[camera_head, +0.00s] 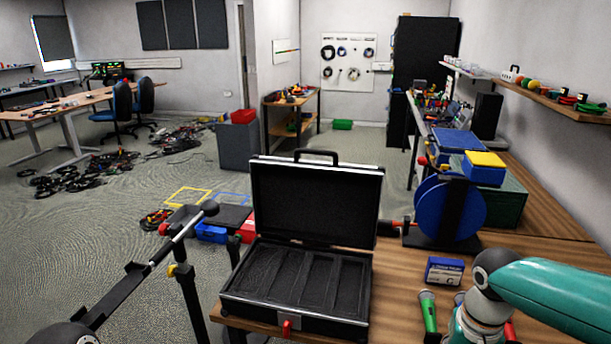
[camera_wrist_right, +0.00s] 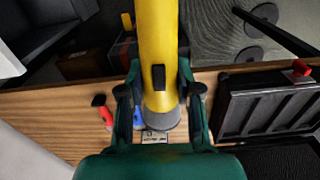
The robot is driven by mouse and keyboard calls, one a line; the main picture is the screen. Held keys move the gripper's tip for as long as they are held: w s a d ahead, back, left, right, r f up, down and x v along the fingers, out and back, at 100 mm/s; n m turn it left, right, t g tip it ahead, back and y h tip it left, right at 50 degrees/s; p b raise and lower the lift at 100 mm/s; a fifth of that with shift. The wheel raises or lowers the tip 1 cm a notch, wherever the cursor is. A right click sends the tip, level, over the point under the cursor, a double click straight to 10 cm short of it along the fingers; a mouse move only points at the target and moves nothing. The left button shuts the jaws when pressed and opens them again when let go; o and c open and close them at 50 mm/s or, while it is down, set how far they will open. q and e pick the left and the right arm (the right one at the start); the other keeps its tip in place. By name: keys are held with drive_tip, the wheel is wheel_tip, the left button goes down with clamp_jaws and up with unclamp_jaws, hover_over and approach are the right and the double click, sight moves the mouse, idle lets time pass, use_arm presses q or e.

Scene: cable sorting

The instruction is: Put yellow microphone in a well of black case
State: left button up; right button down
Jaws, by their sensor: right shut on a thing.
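The yellow microphone (camera_wrist_right: 155,40), with a black switch and a grey head, is clamped between the fingers of my right gripper (camera_wrist_right: 160,98) in the right wrist view. Its far end runs out of the top of that picture. The black case (camera_head: 305,320) stands open on the wooden table in the head view, with several long dark wells facing up. It also shows at the right of the wrist view (camera_wrist_right: 268,108), apart from the microphone. In the head view my right arm reaches in at lower right, and the yellow microphone is not visible. My left gripper is not in view.
A green microphone (camera_head: 429,310) and a blue box (camera_head: 444,270) lie right of the case. A red microphone (camera_wrist_right: 104,112) lies on the table. A blue cable reel (camera_head: 446,210) stands behind. A microphone stand (camera_head: 180,243) rises left of the case.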

drive_tip(key=w+a+f+n, duration=0.1)
drive_tip(key=w+a+f, duration=0.2)
drive_tip(key=f, duration=0.4)
drive_tip(key=w+a+f+n, duration=0.2)
drive_tip(key=w+a+f, duration=0.1)
drive_tip(key=f, duration=0.5)
drive_tip(key=shift+w+a+n, duration=0.3)
drive_tip(key=shift+a, duration=0.05)
drive_tip(key=shift+d, duration=0.1)
